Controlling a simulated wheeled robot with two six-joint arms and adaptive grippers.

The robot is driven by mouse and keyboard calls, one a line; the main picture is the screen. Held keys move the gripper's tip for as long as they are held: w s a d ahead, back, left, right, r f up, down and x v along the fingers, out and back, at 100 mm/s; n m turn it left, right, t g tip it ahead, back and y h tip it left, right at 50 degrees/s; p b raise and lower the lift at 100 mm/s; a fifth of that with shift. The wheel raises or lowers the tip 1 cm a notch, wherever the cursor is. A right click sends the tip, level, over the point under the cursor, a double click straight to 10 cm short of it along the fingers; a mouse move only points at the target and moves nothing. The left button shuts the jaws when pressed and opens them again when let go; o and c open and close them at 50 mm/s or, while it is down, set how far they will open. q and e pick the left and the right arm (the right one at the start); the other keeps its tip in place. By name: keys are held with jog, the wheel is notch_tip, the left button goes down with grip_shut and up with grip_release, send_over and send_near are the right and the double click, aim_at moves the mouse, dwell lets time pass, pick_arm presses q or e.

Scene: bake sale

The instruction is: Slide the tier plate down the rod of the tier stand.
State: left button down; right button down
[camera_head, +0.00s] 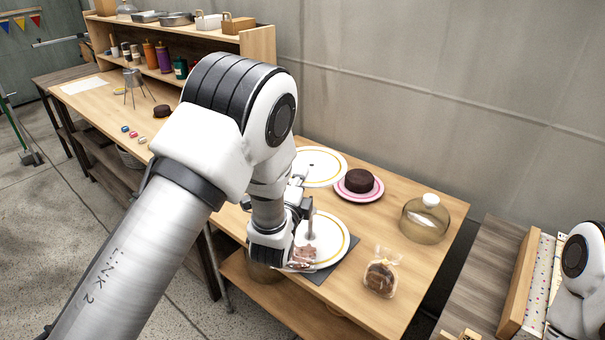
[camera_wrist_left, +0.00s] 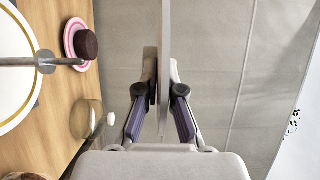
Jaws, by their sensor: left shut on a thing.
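The tier plate (camera_head: 330,179), white with a gold ring, is held level above the table in the head view. In the left wrist view the tier plate (camera_wrist_left: 165,50) shows edge-on between the fingers. My left gripper (camera_head: 299,181) is shut on its near edge; it also shows in the left wrist view (camera_wrist_left: 160,92). The tier stand (camera_head: 335,243) is below, a white gold-ringed plate with an upright metal rod (camera_head: 311,224). In the wrist view the rod (camera_wrist_left: 68,62) ends short of the held plate, apart from it. My wrist hides part of the stand. My right gripper is out of view.
A chocolate cake (camera_head: 359,180) on a pink-rimmed plate stands behind the stand. A glass dome (camera_head: 425,219) and a bagged cake (camera_head: 380,277) stand to the right. A second bagged treat (camera_head: 303,256) lies in front of the stand. A shelf (camera_head: 258,48) is at the back left.

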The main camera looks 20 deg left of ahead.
pick_arm(q)
jog(key=shift+w+a+f, duration=0.1)
jog(key=shift+f, duration=0.05)
notch_tip(320, 180, down, 6)
jog(key=b, duration=0.5)
jog(key=shift+w, duration=0.25)
jog(key=shift+b, duration=0.35)
dwell(1.0)
notch_tip(320, 180, down, 6)
jog(key=b, duration=0.5)
jog(key=shift+f, duration=0.15)
dwell(1.8)
jog(key=c, duration=1.2)
grip_release()
jog(key=shift+c, duration=0.2)
